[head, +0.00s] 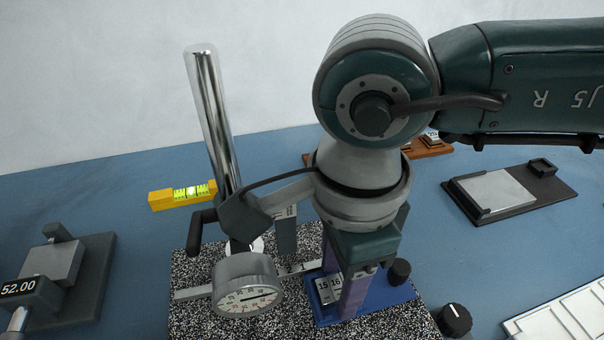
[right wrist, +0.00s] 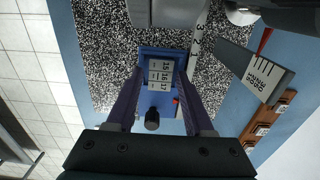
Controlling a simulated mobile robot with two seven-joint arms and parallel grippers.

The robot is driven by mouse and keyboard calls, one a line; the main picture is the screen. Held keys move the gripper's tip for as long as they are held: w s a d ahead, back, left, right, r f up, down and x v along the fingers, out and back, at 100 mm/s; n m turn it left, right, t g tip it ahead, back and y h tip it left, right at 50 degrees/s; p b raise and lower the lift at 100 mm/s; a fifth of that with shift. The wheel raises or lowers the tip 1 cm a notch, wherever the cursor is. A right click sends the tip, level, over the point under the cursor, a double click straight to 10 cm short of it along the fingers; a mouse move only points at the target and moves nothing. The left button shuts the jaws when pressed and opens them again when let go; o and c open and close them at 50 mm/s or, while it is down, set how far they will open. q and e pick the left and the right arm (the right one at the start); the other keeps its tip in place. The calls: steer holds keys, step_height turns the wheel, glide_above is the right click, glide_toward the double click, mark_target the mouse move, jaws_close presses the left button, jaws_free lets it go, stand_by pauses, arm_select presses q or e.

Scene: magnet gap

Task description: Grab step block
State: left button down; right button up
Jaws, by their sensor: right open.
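The step block (head: 324,291) is a small grey block marked with numbers such as 15 and 16, on a blue base (head: 385,298). In the right wrist view the step block (right wrist: 159,80) shows several numbered steps. My right gripper (head: 343,290) is open and points down over the blue base, its purple fingers at the block. In the right wrist view the right gripper (right wrist: 160,84) has one finger on each side of the block. I cannot tell whether they touch it. My left gripper is not in view.
A dial gauge (head: 247,285) and steel post (head: 212,115) stand close left on a speckled plate (head: 190,325). Black knobs (head: 399,271) sit to the right. A yellow level (head: 180,195) and a digital readout device (head: 50,265) lie left. A black tray (head: 510,190) lies right.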

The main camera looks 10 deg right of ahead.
steer(key=shift+f, duration=0.15)
jaws_close()
stand_by(0.4)
